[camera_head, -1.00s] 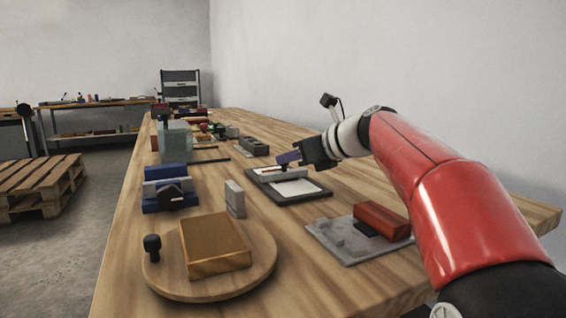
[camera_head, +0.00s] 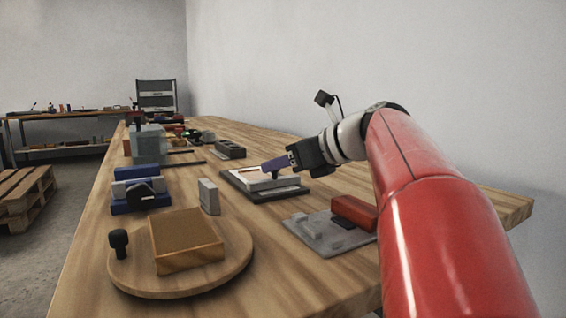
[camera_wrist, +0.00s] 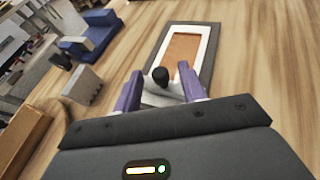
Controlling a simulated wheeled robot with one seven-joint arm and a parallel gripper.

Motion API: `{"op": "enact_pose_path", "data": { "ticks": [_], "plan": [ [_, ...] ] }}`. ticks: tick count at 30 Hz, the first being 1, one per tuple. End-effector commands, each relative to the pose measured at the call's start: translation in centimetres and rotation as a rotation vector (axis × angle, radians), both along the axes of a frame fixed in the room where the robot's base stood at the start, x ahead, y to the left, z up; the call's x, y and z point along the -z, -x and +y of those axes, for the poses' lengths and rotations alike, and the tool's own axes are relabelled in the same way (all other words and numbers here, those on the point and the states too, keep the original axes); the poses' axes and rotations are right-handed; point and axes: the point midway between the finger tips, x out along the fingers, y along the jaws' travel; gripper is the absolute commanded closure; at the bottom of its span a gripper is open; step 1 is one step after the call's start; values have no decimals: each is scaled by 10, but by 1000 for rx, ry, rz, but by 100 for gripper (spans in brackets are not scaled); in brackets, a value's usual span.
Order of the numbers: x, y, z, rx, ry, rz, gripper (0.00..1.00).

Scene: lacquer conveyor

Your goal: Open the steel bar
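The steel bar (camera_wrist: 163,97) is a pale grey block with a black knob (camera_wrist: 160,75), lying across the near part of a pale rectangular frame (camera_wrist: 206,45) on a dark base. In the head view the bar (camera_head: 270,183) sits below my fingers. Beyond it the frame's brown-orange recess (camera_wrist: 182,48) is uncovered. My gripper (camera_wrist: 159,78) is open, its two purple fingers apart with the knob showing between them and gaps at both sides. In the head view my gripper (camera_head: 275,165) is just above the bar; the far finger is hidden.
A red block (camera_head: 354,211) on a grey plate (camera_head: 325,238) is nearer at right. An upright grey block (camera_head: 208,197), a blue-and-grey fixture (camera_head: 135,187) and a round board (camera_head: 240,262) with a wooden box (camera_head: 190,240) are at left. Wall is behind.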

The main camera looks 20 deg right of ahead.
Motion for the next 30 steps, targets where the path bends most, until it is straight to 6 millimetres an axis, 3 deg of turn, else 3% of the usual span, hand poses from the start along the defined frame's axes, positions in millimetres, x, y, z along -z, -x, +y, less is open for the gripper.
{"op": "enact_pose_path", "data": {
  "ticks": [7,21,30],
  "plan": [
    [-4,6,-5,1,1,-2,59],
    [-30,55,-41,0,0,-1,59],
    [-30,58,-43,0,1,-1,59]
  ]
}}
